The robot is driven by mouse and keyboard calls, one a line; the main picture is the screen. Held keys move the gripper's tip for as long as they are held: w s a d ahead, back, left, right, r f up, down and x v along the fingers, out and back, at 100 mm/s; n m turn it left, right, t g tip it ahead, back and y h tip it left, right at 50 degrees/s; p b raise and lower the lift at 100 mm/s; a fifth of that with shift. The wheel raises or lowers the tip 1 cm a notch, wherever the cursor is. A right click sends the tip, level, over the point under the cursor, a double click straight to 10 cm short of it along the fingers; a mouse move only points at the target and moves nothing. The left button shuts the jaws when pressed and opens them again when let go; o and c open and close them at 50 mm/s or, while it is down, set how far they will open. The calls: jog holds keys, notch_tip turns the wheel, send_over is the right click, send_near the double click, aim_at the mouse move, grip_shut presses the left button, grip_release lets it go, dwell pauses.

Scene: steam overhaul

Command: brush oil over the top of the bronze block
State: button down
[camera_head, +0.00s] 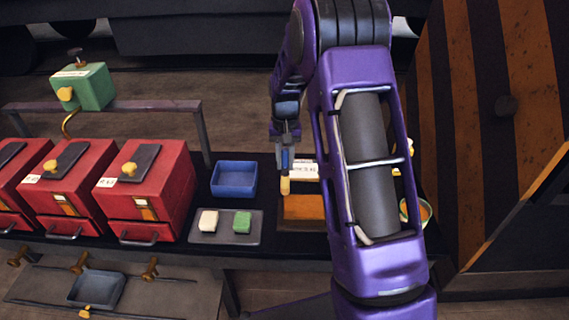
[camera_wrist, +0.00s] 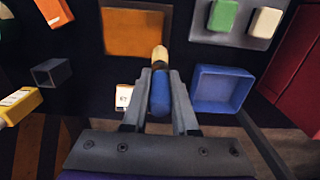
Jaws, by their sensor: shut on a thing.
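The bronze block (camera_head: 303,209) is a flat orange-brown square on the dark bench, partly behind my arm in the head view. In the wrist view its top (camera_wrist: 130,32) shows at the upper middle. My gripper (camera_head: 286,152) is shut on the blue handle of a brush (camera_wrist: 160,93). The brush's pale yellow tip (camera_head: 285,186) points down by the block's back left edge in the head view. In the wrist view the tip lies just off the block's lower right corner. I cannot tell whether it touches anything. My gripper also shows in the wrist view (camera_wrist: 160,75).
A blue tray (camera_head: 234,178) and a grey tray (camera_head: 250,232) with a white and a green block stand left of the bronze block. Several red boxes (camera_head: 145,190) stand further left. A bowl with orange contents (camera_head: 424,211) is partly hidden at right.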

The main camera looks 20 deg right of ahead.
aim_at(285, 150)
jog(key=shift+r+p, duration=1.2)
jog(key=shift+r, duration=0.95)
jog(key=shift+s, duration=0.1)
